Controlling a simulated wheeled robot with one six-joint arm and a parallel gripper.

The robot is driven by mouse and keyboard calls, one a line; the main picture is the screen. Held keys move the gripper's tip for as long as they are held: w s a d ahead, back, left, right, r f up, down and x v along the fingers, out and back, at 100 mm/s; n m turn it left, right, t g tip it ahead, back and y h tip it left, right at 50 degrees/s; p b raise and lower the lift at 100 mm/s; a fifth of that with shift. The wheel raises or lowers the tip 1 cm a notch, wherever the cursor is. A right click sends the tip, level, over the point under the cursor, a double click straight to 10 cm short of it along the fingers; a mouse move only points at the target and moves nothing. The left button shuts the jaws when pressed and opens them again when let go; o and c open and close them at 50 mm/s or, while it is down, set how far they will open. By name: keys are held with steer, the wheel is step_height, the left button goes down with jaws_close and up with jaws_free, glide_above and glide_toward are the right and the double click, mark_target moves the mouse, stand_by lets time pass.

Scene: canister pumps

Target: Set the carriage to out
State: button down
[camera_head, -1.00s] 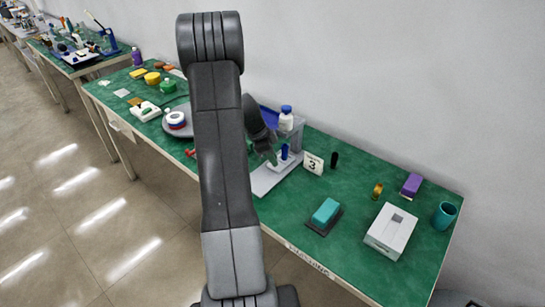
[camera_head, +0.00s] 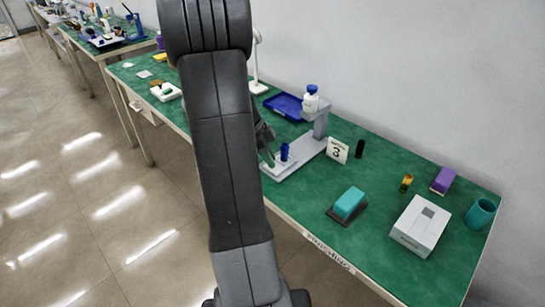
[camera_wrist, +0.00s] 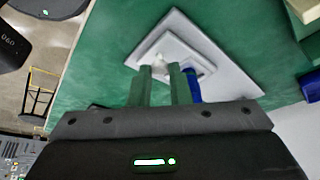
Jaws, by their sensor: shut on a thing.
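The pump stand (camera_head: 306,146) is grey, with a flat base and an upright post at its back end. A white bottle with a blue cap (camera_head: 311,100) sits on top of the post. The pale carriage (camera_head: 278,166) with a blue upright part (camera_head: 284,152) is at the base's front end, away from the post. My gripper (camera_head: 267,161) is at the carriage's left side, partly behind my arm. In the wrist view my gripper (camera_wrist: 161,72) is shut on the carriage (camera_wrist: 170,52), with a gap between its fingers. The blue part (camera_wrist: 193,86) is partly hidden behind the right finger.
A number 3 card (camera_head: 338,150) and a black cylinder (camera_head: 360,149) stand right of the stand. A blue tray (camera_head: 285,106) lies behind it. A teal block (camera_head: 349,202) and a white box (camera_head: 420,226) are farther right. The green bench (camera_head: 385,180) is clear between them.

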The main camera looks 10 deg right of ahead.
steer(key=shift+a, duration=0.1)
steer(key=c, duration=1.3)
jaws_free()
steer(key=shift+s+a, duration=0.15)
steer(key=shift+c, duration=0.2)
steer(key=v, duration=1.3)
steer(key=shift+r, duration=0.45)
